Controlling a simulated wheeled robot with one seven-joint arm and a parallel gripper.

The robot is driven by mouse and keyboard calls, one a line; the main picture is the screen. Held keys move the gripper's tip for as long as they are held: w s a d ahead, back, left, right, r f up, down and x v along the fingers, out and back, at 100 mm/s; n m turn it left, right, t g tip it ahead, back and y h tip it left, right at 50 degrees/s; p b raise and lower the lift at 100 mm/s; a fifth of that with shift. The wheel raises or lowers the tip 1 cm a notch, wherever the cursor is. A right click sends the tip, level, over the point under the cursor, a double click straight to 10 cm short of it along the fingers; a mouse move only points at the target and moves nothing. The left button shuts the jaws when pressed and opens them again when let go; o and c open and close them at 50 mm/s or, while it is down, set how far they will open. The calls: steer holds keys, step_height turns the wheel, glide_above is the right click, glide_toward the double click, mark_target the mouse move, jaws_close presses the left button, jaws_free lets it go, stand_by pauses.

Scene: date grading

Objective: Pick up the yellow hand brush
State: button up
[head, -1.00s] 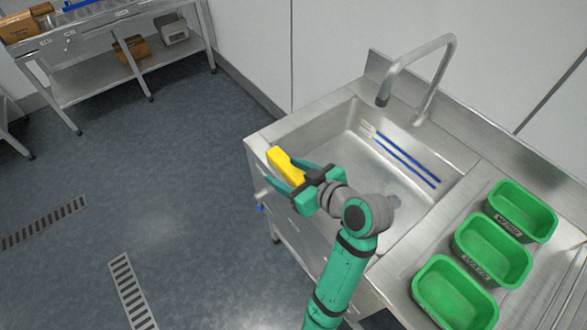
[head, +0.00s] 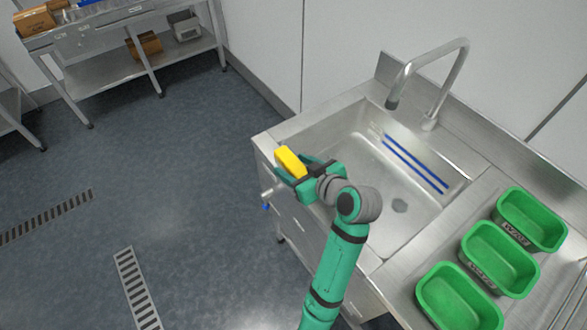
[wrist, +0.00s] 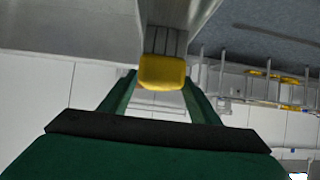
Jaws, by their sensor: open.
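The yellow hand brush (head: 291,161) is at the left rim of the steel sink (head: 345,130), seen as a yellow block; part of it is hidden by my gripper in the head view. My gripper (head: 297,171) is open, with its green fingers beside the brush. I cannot tell what the brush rests on.
Several green tubs, one being the nearest tub (head: 457,297), stand on the drainboard at right. Blue-handled tools (head: 415,165) lie in the sink under the tap (head: 430,85). A steel shelf table (head: 130,60) stands far left. The floor at left is clear.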

mark_target(287, 160)
steer(key=x, duration=0.4)
steer(key=shift+w+r, duration=0.15)
steer(key=shift+w, duration=0.1)
steer(key=c, duration=1.2)
steer(key=shift+r, duration=0.15)
